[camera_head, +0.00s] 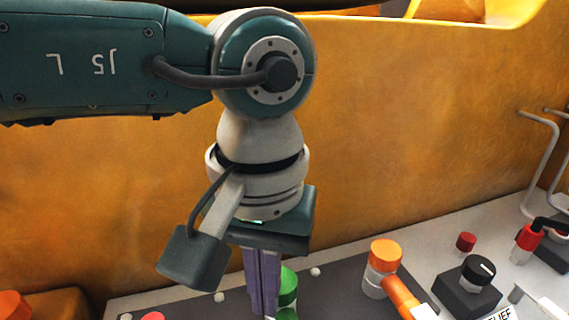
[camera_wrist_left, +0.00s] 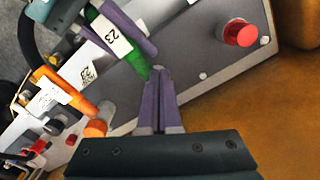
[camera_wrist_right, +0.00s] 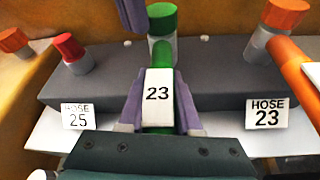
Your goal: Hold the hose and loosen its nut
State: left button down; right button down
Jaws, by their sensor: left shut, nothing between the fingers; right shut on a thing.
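The green hose (camera_wrist_right: 158,145) carries a white tag marked 23 and runs up to a fitting with a green nut (camera_wrist_right: 162,17). My right gripper (camera_wrist_right: 159,98) is shut on the hose around the tag, below the nut; the left wrist view shows the tag too. My left gripper (camera_wrist_left: 160,75) is shut and empty, its purple fingertips close to the green nut. The right wrist view shows those fingertips (camera_wrist_right: 131,14) just left of the nut. In the head view, the left gripper (camera_head: 264,310) partly hides the green nut (camera_head: 288,280). I cannot tell whether they touch.
An orange hose with an orange nut (camera_head: 385,254) stands to the right in the head view. Plates read HOSE 25 (camera_wrist_right: 78,116) and HOSE 23 (camera_wrist_right: 267,113). A red cap (camera_wrist_right: 69,47) stands left of the green hose. A yellow wall (camera_head: 420,130) rises behind the panel.

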pick_arm(q)
jog(key=shift+w+d, duration=0.2)
jog(key=shift+w, duration=0.15)
dwell(0.6)
jog(key=shift+d, duration=0.25)
jog(key=shift+s+d, duration=0.1)
jog(key=shift+d, duration=0.2)
dwell(0.4)
jog(key=shift+r, duration=0.1)
jog(key=shift+s, duration=0.35)
jog(key=shift+s+r, duration=0.1)
jog(key=shift+r, duration=2.85)
